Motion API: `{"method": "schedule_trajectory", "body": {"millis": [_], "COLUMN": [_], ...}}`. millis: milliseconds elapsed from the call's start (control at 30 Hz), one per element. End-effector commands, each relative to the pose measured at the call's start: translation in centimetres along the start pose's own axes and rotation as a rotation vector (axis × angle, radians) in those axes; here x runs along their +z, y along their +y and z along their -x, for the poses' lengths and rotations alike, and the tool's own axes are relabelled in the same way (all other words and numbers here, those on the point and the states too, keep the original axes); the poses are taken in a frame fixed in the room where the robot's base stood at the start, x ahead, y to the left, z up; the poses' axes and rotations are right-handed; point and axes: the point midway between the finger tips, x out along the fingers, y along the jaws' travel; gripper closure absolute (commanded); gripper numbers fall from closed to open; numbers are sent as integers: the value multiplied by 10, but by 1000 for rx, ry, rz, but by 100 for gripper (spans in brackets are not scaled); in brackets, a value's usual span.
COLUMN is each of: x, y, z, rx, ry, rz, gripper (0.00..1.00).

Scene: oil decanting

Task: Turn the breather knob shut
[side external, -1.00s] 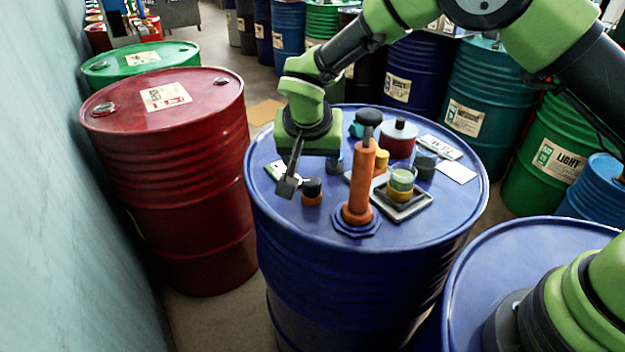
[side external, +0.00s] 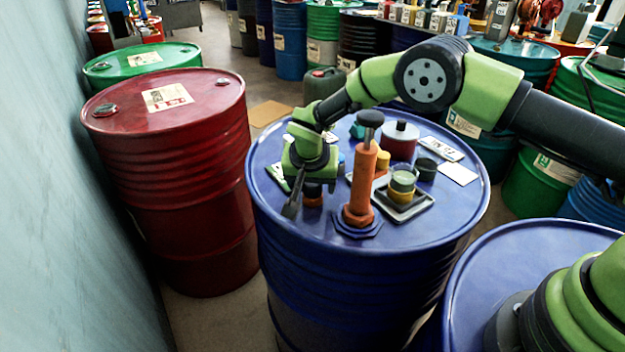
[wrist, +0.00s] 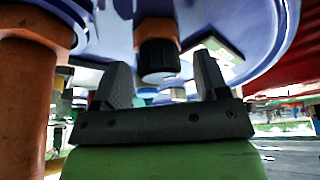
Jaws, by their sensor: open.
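The breather knob (side external: 313,189) is a small black cap on an orange base, upright near the left front of the blue drum top (side external: 420,232). The wrist view shows the black knob (wrist: 159,60) pointing toward the camera, between my two dark fingers. My gripper (wrist: 160,66) is open, with one finger on each side of the knob and a visible gap on both sides. In the side view my gripper (side external: 311,195) is over the knob, pointing down and hiding part of it. I cannot tell how far down the fingers reach.
A tall orange pump cylinder (side external: 360,182) stands just right of my gripper and fills the left of the wrist view (wrist: 24,100). A grey tray (side external: 418,210) with a jar, a red container (side external: 401,143) and white cards stand further right. The drum's left front is clear.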

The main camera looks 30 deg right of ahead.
Motion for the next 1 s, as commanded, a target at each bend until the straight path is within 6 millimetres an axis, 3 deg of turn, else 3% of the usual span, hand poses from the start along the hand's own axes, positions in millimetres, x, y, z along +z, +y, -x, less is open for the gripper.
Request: {"method": "schedule_trajectory", "body": {"millis": [133,300,367,533,800,1000], "x": [0,0,0,0,-1,-1], "y": [0,0,0,0,1,0], "z": [0,0,0,1,0,1], "rx": [0,0,0,-16,-130,-153], "ry": [0,0,0,0,0,3], "rz": [0,1,1,41,317,370], "gripper": [33,72,82,82,82,82]}}
